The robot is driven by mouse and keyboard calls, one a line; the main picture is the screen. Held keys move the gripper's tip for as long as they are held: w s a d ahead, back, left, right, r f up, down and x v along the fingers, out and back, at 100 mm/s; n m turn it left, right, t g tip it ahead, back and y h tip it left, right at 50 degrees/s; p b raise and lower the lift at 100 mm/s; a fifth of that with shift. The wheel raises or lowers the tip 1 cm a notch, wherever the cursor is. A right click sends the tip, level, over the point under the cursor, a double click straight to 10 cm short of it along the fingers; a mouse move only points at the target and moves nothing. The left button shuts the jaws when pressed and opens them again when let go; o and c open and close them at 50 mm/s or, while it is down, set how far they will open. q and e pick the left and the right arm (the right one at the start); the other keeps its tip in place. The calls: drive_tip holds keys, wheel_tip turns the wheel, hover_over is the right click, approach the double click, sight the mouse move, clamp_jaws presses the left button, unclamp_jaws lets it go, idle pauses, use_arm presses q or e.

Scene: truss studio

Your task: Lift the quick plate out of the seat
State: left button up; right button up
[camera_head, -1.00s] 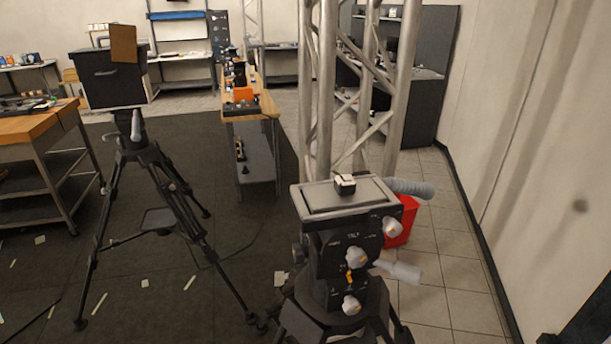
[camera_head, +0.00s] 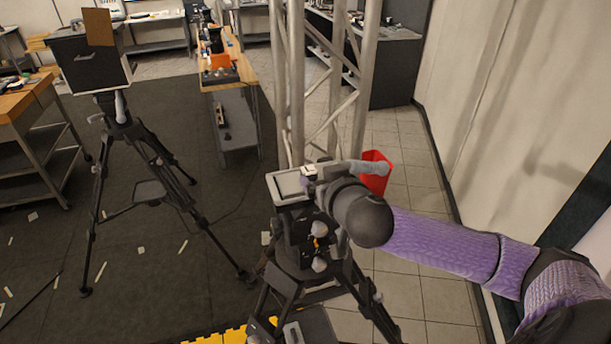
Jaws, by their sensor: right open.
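The quick plate (camera_head: 289,183) lies flat in the seat on top of the dark tripod head (camera_head: 294,228). It shows as a pale-rimmed rectangular top, and a small white and black block (camera_head: 309,170) stands up from it. My right gripper (camera_head: 312,184) is at the right side of the plate, close to the block. Its jaws are open, but my dark wrist hides most of them and the plate's right part. I cannot tell whether the fingers touch the block. My left gripper is not in view.
A grey ribbed handle (camera_head: 372,167) and a red bin (camera_head: 377,178) are just beyond the head. A metal truss (camera_head: 297,90) rises close behind it. Another tripod with a black case (camera_head: 91,65) stands left. A wooden bench (camera_head: 228,75) is further back. The dark floor between is mostly open.

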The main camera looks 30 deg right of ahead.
sight(311, 172)
drive_tip(key=x, duration=0.4)
drive_tip(key=a+p+x, duration=0.1)
drive_tip(key=x, duration=0.2)
clamp_jaws()
